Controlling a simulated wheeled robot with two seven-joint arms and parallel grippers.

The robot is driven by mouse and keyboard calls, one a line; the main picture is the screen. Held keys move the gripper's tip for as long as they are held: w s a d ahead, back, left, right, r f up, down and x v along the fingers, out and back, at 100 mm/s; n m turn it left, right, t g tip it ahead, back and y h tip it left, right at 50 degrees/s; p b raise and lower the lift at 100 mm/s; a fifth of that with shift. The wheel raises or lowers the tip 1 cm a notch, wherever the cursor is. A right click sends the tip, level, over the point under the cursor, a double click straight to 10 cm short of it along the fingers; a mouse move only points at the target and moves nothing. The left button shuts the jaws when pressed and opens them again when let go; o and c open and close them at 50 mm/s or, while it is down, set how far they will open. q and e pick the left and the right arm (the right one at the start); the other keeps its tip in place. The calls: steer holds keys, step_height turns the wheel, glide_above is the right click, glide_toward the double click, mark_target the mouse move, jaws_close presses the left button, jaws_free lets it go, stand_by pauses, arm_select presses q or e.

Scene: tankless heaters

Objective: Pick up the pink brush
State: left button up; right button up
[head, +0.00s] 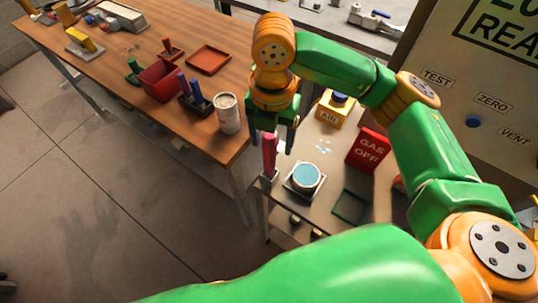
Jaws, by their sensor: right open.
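The pink brush (269,158) stands upright at the left edge of the small grey table (281,188), its lower end in or on a small pale base. My right gripper (272,138) points down just above it, fingers apart. The top of the brush shows between or just in front of the fingertips; I cannot tell whether they touch it. The gripper holds nothing that I can see. My left gripper is out of view.
A round blue-topped dish (306,178), a red "GAS OFF" sign (369,149), a yellow box (333,112) and a dark green square tray (349,206) share the grey table. A wooden table (187,55) with a white can (228,113) and a red bin (160,82) stands left.

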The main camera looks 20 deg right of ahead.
mark_target(270, 154)
steer(key=f, duration=0.5)
steer(key=shift+s+a+p, duration=0.1)
steer(key=shift+a+p, duration=0.15)
steer(key=shift+p, duration=0.15)
steer(key=shift+r, duration=0.1)
jaws_close()
